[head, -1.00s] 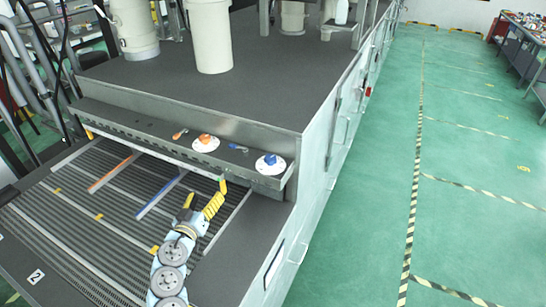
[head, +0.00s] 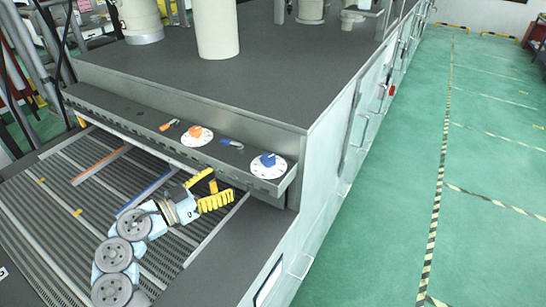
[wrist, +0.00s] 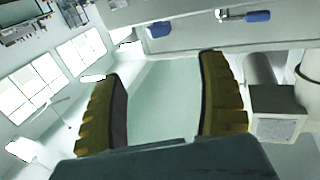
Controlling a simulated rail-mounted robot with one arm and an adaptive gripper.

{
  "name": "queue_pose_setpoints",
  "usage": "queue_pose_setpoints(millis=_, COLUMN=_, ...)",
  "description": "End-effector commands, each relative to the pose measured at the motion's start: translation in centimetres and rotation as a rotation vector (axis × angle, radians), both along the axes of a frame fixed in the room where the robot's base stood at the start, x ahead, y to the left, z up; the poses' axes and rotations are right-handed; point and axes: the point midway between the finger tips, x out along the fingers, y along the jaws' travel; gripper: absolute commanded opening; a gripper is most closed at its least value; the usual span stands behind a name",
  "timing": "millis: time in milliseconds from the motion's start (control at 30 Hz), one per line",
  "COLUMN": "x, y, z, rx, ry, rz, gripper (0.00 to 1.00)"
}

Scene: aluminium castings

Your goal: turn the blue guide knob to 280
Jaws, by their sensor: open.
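The blue guide knob (head: 268,159) sits on a round white dial (head: 270,173) at the right end of the grey ledge in the head view. The dial's marks are too small to read, so I cannot tell its setting. My gripper (head: 222,191) has two yellow ribbed fingers and is in front of and below the ledge, left of the blue knob and apart from it. In the wrist view my gripper (wrist: 169,100) is open, with nothing between the fingers. Two blue parts show at the top there; I cannot tell whether either is the knob.
An orange knob (head: 194,132) on a white dial stands left on the ledge, near an orange lever (head: 168,125) and a small blue lever (head: 232,144). Below lie a slatted conveyor with an orange rail (head: 101,165) and a blue rail (head: 146,191). Green floor is clear at right.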

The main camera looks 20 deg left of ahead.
Motion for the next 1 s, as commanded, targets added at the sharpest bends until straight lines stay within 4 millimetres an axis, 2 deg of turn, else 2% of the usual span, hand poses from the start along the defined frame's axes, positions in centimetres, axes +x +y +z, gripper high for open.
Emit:
queue_pose_setpoints(millis=700, x=10.5, y=-6.1, z=0.4, rx=-0.001, ry=0.0, rz=-0.001, gripper=0.75)
queue_pose_setpoints(millis=1000, x=13.5, y=-7.6, z=0.2, rx=-0.002, ry=0.001, rz=0.001, gripper=0.75)
